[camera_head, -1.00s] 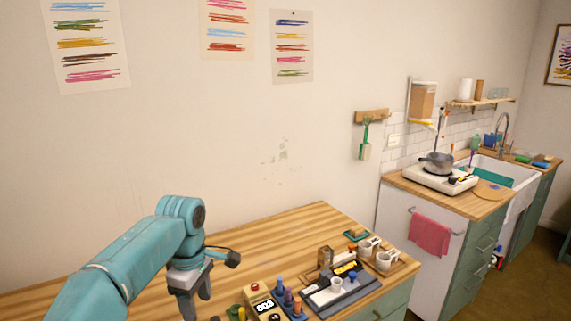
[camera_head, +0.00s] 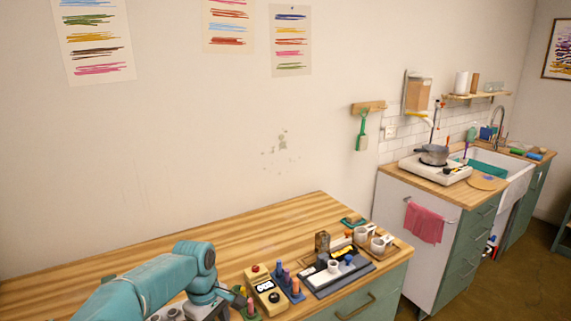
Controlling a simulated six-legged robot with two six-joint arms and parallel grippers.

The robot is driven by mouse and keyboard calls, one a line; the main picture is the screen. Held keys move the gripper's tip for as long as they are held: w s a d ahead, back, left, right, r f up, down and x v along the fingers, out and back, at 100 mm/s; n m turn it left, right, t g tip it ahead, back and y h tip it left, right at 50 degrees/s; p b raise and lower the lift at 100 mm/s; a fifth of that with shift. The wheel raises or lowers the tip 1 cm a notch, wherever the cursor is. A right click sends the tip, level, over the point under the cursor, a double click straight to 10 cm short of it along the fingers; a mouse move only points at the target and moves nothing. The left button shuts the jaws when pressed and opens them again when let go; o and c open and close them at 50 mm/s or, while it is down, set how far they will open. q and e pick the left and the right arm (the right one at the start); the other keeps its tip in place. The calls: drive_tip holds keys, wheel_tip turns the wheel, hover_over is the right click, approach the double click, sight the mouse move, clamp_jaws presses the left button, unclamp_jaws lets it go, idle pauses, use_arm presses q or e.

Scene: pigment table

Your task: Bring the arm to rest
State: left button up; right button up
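My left arm (camera_head: 165,275) is teal and comes in from the lower left over the wooden table (camera_head: 225,235). Its wrist bends down towards the bottom edge of the view. My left gripper (camera_head: 212,308) shows only in part there, and its fingertips are hidden or cut off, so I cannot tell its opening. I see nothing held in it. My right gripper is not in view.
A yellow device with a display (camera_head: 265,290) and a blue rack of pegs (camera_head: 289,284) stand just right of the wrist. Further right are a dark tray (camera_head: 318,281) and white cups (camera_head: 380,243). The table's back middle is clear.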

use_arm(q)
drive_tip(key=s+d+f+m+h, duration=0.1)
drive_tip(key=s+d+f+m, duration=0.15)
drive_tip(key=s+f, duration=0.6)
drive_tip(key=s+d+f+m+h, duration=0.15)
drive_tip(key=s+f+m, duration=0.35)
drive_tip(key=f, duration=0.7)
drive_tip(key=s+f+m, duration=0.2)
drive_tip(key=s+f, duration=0.1)
drive_tip(key=s, duration=1.3)
drive_tip(key=shift+s+d, duration=0.15)
drive_tip(key=shift+s, duration=0.2)
drive_tip(key=shift+s+h, duration=0.15)
drive_tip(key=shift+h, duration=0.1)
